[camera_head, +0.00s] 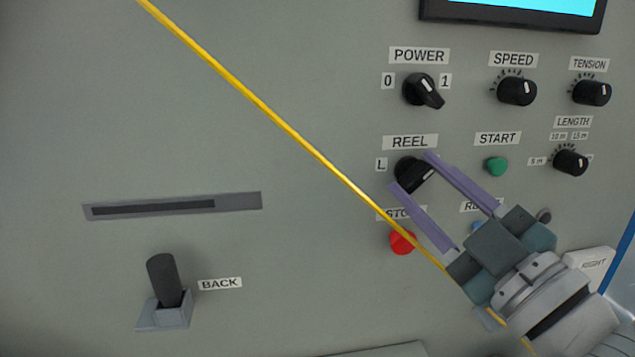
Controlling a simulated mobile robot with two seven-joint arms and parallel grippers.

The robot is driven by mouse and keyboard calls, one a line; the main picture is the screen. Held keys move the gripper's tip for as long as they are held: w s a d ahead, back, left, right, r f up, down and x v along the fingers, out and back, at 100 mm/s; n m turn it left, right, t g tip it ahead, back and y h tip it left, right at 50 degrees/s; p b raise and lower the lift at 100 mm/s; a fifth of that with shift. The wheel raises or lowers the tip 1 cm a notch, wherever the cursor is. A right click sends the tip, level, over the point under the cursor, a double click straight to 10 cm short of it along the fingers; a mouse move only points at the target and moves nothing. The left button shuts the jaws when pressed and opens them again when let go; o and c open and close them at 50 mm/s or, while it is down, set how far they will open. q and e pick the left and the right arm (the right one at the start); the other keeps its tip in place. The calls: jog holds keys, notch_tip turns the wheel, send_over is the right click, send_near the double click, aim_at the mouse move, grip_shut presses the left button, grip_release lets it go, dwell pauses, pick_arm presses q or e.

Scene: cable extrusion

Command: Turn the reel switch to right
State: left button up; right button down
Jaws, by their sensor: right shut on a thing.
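The reel switch is a black rotary knob (412,173) on the grey panel, under the REEL label (410,142), with an L label (381,164) at its left. My right gripper (410,170) comes in from the lower right. Its two long purple fingers lie on either side of the knob and are shut on it. The fingers hide part of the knob and whatever is marked at its right. The knob's exact pointing direction is hard to tell. My left gripper is not in view.
The power switch (424,91) sits above the reel switch. The green start button (496,166) is to the right, and the red stop button (402,242) is just below the fingers. A yellow cable (290,131) crosses diagonally in front of the panel. A black lever (163,280) stands at lower left.

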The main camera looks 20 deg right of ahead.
dwell(0.4)
jog(key=shift+c, duration=1.8)
grip_release()
jog(key=b+v, duration=0.2)
jog(key=v, duration=0.8)
jog(key=shift+b, duration=0.4)
